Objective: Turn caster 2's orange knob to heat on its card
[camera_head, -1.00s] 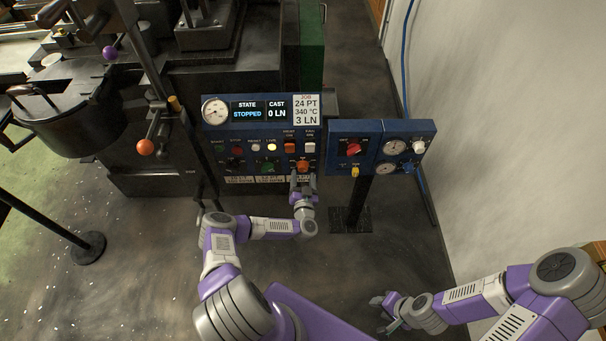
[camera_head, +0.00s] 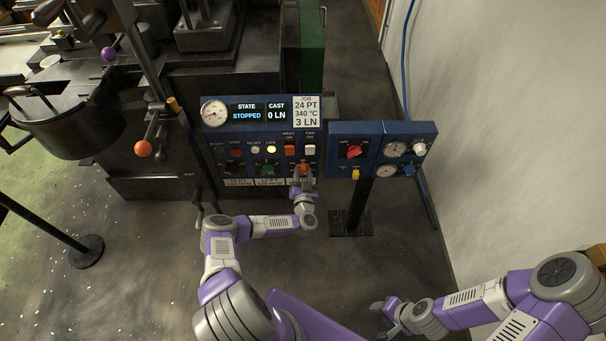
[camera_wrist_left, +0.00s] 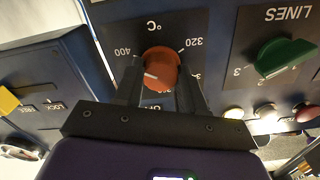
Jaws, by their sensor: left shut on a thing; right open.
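The orange knob (camera_head: 303,168) sits at the lower right of the blue control panel (camera_head: 222,140). In the left wrist view the orange knob (camera_wrist_left: 161,68) has a temperature dial around it, with 400 and 320 marks and a °C sign. A white line on its face points to the lower left of that view. My left gripper (camera_head: 303,180) is shut on the knob, with one finger on each side. The job card (camera_head: 306,111) reads 24 PT, 340 °C, 3 LN. My right gripper (camera_head: 379,306) is open and empty, low over the floor.
A green LINES knob (camera_wrist_left: 284,57) is beside the orange one. A smaller blue panel (camera_head: 341,135) with a red knob (camera_head: 354,152) and gauges stands to the right on a post. The display (camera_head: 247,115) reads STOPPED and 0 LN. Floor in front is clear.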

